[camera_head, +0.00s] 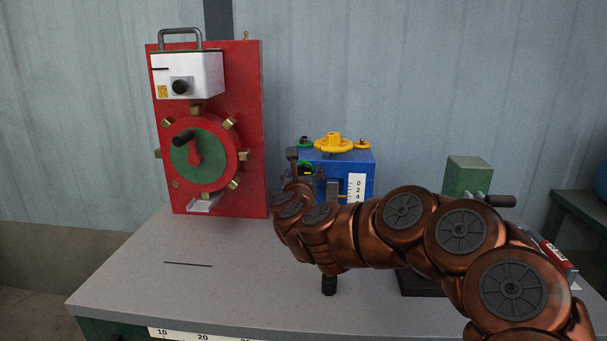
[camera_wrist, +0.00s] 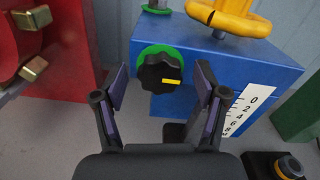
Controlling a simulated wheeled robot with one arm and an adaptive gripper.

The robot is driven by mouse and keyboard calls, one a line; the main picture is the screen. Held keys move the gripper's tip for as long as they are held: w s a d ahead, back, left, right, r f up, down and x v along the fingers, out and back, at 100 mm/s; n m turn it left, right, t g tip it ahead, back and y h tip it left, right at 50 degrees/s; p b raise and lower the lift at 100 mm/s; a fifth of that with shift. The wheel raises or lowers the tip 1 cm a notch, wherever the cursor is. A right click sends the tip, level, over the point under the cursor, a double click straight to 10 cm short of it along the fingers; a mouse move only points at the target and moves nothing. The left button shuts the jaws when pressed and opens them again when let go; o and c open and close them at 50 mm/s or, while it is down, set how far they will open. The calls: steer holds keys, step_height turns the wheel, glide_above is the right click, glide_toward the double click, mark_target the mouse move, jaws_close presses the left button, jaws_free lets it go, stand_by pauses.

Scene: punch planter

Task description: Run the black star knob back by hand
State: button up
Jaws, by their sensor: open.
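The black star knob (camera_wrist: 161,72) with a yellow mark pointing right sits on a green ring (camera_wrist: 148,54) on the front of a blue box (camera_wrist: 215,62). My gripper (camera_wrist: 161,84) is open, with one finger on the left and one on the right of the knob. The fingers look spread wider than the knob; whether either touches it I cannot tell. In the head view my arm and gripper largely hide the knob.
A yellow handwheel (camera_head: 333,143) tops the blue box, and a white number scale (camera_head: 356,187) is on its front. A red panel with a wheel (camera_head: 246,130) stands left. A green block (camera_head: 467,175) stands right. The grey bench (camera_head: 180,290) is clear at front left.

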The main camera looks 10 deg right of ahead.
steer(key=c, duration=1.1)
steer(key=shift+c, duration=0.2)
steer(key=shift+n, duration=0.3)
